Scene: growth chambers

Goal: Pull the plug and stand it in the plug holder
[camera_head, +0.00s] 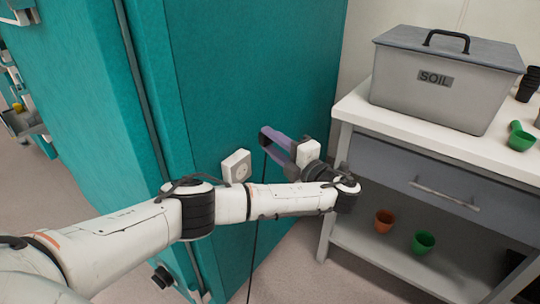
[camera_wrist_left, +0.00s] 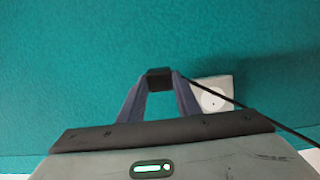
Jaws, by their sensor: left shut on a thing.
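My left gripper (camera_head: 268,137) is shut on the black plug (camera_head: 264,140), in front of the teal chamber wall. In the left wrist view the plug (camera_wrist_left: 159,76) sits between the tips of the two purple-grey fingers (camera_wrist_left: 158,84). A thin black cord (camera_head: 257,215) hangs from it toward the floor. The white wall socket (camera_head: 237,166) is on the teal wall, left of and below the plug in the head view, and its face is empty. It also shows right of the fingers in the left wrist view (camera_wrist_left: 213,95). I cannot see the plug holder or my right gripper.
The teal chamber (camera_head: 235,75) fills the middle. On the right, a bench (camera_head: 345,108) carries a grey SOIL box (camera_head: 435,85) and a green scoop (camera_head: 520,138). Its lower shelf holds an orange pot (camera_head: 384,221) and a green pot (camera_head: 423,243).

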